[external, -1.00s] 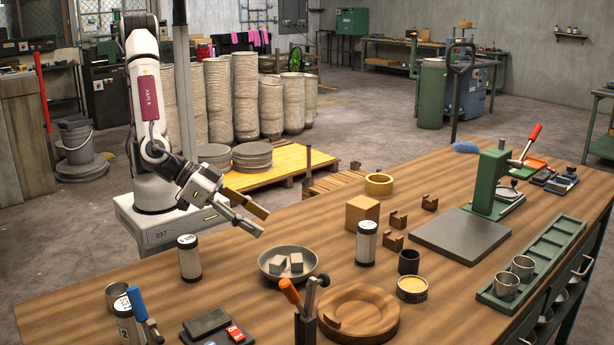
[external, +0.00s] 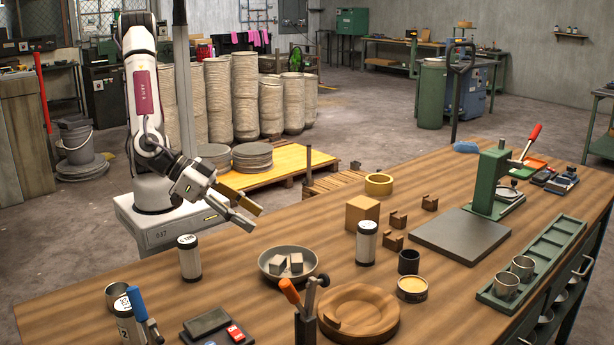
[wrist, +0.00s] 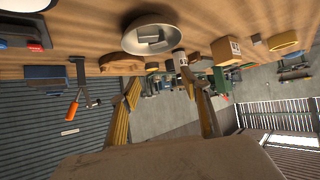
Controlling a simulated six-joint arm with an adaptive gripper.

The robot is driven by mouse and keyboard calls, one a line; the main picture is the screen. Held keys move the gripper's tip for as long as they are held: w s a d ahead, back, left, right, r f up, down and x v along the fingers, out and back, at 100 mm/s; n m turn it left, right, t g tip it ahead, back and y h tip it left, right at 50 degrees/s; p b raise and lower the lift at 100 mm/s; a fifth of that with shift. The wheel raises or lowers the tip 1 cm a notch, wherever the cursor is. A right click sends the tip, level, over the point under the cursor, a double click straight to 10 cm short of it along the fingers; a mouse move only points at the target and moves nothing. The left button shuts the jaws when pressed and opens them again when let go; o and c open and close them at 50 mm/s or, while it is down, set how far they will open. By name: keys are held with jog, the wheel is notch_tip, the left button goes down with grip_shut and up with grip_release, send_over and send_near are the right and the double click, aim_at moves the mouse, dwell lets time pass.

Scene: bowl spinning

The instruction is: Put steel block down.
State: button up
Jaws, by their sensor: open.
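Two grey steel blocks sit side by side in a shallow metal bowl; the right one (external: 296,262) and the left one (external: 278,266) both rest inside it. The bowl (external: 264,276) stands on the wooden bench; it also shows in the wrist view (wrist: 130,42), with the blocks (wrist: 150,36) partly overlapping there. My gripper (external: 253,216) is open and empty, above the bench's back edge, up and to the left of the bowl and apart from it. Its two fingers (wrist: 165,108) show spread in the wrist view.
A white-labelled canister (external: 190,258) stands left of the bowl and another (external: 366,243) right of it. An orange-handled tool (external: 291,292) and a round wooden form (external: 375,310) are in front. A cardboard-coloured box (external: 362,211) stands behind. Bare bench lies left of the bowl.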

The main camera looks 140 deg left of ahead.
jog(key=d+r+m+t+h, duration=0.4)
jog(key=d+r+h, duration=0.4)
jog(key=d+r, duration=0.25)
jog(key=s+d+r+m+g+h, duration=0.1)
jog(key=s+r+m+h, duration=0.15)
jog(key=s, duration=0.35)
jog(key=s+a+f+g+y, duration=0.1)
jog(key=s+a+g, duration=0.1)
jog(key=s, duration=0.5)
jog(key=s+a+f+m+g+y, duration=0.1)
jog(key=s+a+f, duration=0.1)
jog(key=s+a, duration=0.2)
jog(key=s+a+f+m+g+y, duration=0.1)
jog(key=s+a+f+g, duration=0.1)
jog(key=s, duration=0.8)
jog(key=shift+s+a+g, duration=0.15)
jog(key=shift+a+g, duration=0.15)
jog(key=shift+a, duration=0.1)
dwell(3.8)
